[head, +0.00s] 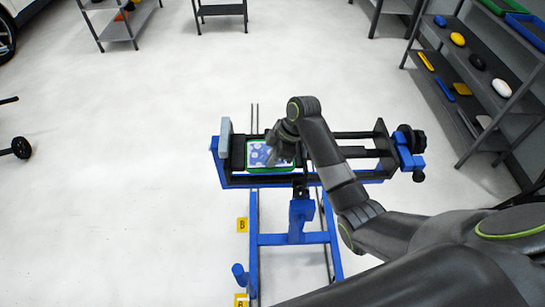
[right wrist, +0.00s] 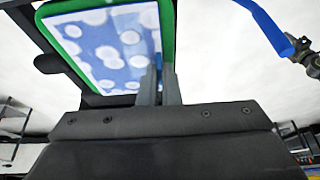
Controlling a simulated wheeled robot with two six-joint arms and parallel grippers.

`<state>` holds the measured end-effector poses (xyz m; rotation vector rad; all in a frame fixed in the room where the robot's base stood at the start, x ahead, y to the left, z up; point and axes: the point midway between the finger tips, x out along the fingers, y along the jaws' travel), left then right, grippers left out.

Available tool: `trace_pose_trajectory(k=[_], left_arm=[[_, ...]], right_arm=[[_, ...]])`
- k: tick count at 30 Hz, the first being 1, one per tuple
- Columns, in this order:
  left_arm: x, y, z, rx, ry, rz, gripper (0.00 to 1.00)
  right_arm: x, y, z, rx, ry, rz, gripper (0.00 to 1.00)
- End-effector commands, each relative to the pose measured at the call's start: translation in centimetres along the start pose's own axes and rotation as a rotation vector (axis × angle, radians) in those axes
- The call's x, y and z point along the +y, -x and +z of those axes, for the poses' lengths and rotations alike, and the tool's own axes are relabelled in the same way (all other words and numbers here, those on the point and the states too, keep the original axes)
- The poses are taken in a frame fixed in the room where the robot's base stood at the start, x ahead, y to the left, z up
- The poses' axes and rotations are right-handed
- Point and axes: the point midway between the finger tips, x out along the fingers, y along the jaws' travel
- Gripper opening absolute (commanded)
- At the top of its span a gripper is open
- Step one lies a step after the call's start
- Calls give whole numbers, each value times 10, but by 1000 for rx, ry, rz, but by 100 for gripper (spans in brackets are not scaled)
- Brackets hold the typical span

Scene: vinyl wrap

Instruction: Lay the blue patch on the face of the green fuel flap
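The blue patch (right wrist: 105,48) has white spots and a pale border. It lies over the face of the green fuel flap, whose green rim (right wrist: 57,45) shows around it in the right wrist view. In the head view the patch (head: 259,153) and the flap's green rim (head: 272,174) sit in the clamp stand. My right gripper (head: 283,148) is over the right part of the patch. In the right wrist view its fingers (right wrist: 160,72) are close together at the patch's right edge, with a thin blue strip between them. My left gripper is out of view.
The blue and black clamp stand (head: 291,238) holds the flap. Its black rails and a black knob (head: 418,176) extend to the right. A shelf unit (head: 470,75) with several items stands at the upper right. The pale floor on the left is mostly clear.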

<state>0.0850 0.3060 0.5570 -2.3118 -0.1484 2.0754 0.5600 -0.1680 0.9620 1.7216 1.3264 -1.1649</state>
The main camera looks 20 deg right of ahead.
Motion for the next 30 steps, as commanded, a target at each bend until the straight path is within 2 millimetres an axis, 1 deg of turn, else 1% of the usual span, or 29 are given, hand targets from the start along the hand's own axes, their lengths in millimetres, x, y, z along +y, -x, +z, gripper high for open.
trace_pose_trajectory(k=[5,6,11,19,22,26,29,30], left_arm=[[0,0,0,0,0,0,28],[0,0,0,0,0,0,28],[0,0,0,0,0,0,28],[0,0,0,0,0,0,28],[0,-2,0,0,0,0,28],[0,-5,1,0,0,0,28],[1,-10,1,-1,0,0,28],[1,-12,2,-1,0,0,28]], right_arm=[[0,-1,1,-1,-1,-1,0],[0,-1,1,-1,-1,-1,9],[0,0,0,-1,-1,-1,29],[0,0,0,0,-1,0,29],[1,6,1,-1,-1,1,29],[1,25,1,-1,1,5,29],[2,47,2,-2,1,7,29],[2,57,1,-2,3,7,29]])
